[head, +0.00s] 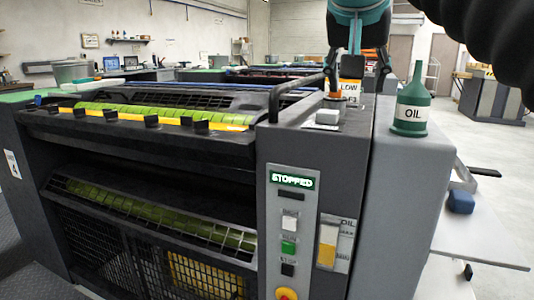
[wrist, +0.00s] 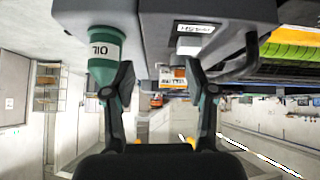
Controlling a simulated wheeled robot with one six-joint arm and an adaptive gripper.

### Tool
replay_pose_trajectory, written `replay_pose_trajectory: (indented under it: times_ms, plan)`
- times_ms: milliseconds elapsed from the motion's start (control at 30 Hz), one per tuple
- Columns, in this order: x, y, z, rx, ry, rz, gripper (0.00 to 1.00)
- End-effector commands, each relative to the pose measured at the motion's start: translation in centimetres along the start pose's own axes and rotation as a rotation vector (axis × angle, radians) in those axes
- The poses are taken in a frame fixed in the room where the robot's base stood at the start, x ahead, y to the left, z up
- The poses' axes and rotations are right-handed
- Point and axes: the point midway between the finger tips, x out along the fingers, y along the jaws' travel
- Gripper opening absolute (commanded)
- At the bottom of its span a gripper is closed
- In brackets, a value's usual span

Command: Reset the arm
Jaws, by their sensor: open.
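My gripper (head: 357,72) hangs at the top right of the head view, below a teal arm joint, above the right end of the press. In the wrist view my gripper (wrist: 160,82) shows two dark fingers spread apart with nothing held between them. The wrist picture appears upside down. A green oil bottle (head: 411,105) with an OIL label stands upright on the grey cabinet top, right of my gripper. The oil bottle (wrist: 104,50) also shows beside the left finger in the wrist view, apart from it as far as I can tell.
The press (head: 150,150) has green rollers and a lit STOPPED panel (head: 292,180). A dark curved rail (head: 298,92) rises left of my gripper. A blue item (head: 461,201) lies on the white side table (head: 480,235). Open floor shows at the right.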

Motion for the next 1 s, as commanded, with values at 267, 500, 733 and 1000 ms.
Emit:
replay_pose_trajectory:
  times_ms: [267, 500, 733, 1000]
  plan:
    - [4.0, 0.9, 4.9, -0.092, -0.053, -0.032, 0.56]
    - [9.6, 2.1, 13.3, -0.184, -0.125, -0.095, 0.56]
    - [14.8, 3.3, 23.0, -0.228, -0.185, -0.161, 0.56]
    - [19.5, 4.3, 33.1, -0.233, -0.229, -0.215, 0.56]
